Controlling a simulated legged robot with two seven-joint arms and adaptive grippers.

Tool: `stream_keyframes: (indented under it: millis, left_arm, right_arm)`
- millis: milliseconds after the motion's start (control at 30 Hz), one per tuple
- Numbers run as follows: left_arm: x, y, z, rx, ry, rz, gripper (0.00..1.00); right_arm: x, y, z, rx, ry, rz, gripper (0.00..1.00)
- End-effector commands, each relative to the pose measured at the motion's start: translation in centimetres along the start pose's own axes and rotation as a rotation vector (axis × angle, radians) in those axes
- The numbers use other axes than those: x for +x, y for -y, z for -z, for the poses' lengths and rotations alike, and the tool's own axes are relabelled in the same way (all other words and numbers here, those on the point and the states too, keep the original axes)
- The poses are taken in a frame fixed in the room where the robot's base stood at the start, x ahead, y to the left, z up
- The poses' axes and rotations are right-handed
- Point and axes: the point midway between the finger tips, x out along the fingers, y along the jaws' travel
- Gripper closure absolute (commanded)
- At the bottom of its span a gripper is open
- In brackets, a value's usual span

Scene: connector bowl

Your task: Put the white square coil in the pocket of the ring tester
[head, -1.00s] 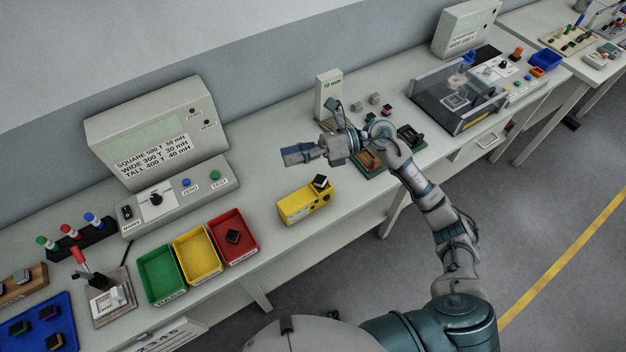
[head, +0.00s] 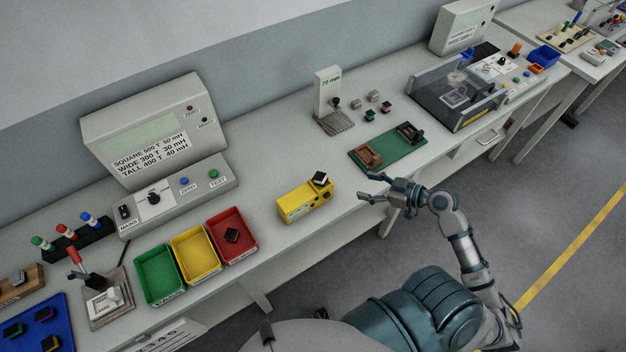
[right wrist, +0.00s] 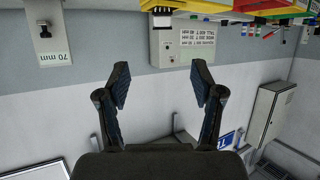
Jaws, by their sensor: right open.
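A yellow box-shaped device (head: 305,204), which looks like the ring tester, stands near the bench's front edge. A small dark square piece with a pale part (head: 320,178) sits on its top; I cannot tell whether this is the white square coil or whether it is fully in a pocket. My right gripper (head: 368,188) is open and empty, to the right of the yellow device and apart from it, by the bench's front edge. In the right wrist view its open fingers (right wrist: 160,86) have nothing between them. My left gripper is not in view.
A green board (head: 388,150) with brown and black holders lies behind my right gripper. Several small coils (head: 373,96) stand by the 70 mm post (head: 328,92). Green, yellow and red bins (head: 233,212) stand left of the yellow device. Bench between is clear.

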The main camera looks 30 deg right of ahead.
Motion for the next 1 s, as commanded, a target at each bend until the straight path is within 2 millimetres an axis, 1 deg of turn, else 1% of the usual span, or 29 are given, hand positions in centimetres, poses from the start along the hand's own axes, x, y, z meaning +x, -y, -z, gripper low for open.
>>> stream_keyframes:
  millis: [67, 167, 400, 500, 600, 833, 1000]
  left_arm:
    - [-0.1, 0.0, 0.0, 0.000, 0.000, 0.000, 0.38]
    - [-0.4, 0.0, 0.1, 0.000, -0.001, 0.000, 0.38]
    - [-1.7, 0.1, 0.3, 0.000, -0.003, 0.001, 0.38]
    - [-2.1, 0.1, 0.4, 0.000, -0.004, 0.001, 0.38]
    - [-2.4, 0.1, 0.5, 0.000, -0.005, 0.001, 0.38]
    - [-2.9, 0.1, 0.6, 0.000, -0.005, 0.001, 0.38]
    - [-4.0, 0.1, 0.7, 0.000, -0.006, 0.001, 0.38]
  right_arm:
    - [0.0, 0.5, -0.1, 0.011, 0.001, 0.027, 0.33]
    - [1.3, 0.6, -0.1, 0.014, 0.000, 0.033, 0.33]
    - [7.1, 0.7, 0.1, 0.015, -0.003, 0.031, 0.33]
    - [9.2, 0.7, 0.1, 0.015, -0.002, 0.030, 0.33]
    - [10.8, 0.8, 0.0, 0.015, -0.001, 0.028, 0.33]
    - [12.7, 0.8, 0.0, 0.015, -0.001, 0.028, 0.33]
    - [15.4, 0.4, 0.1, 0.016, -0.002, 0.029, 0.33]
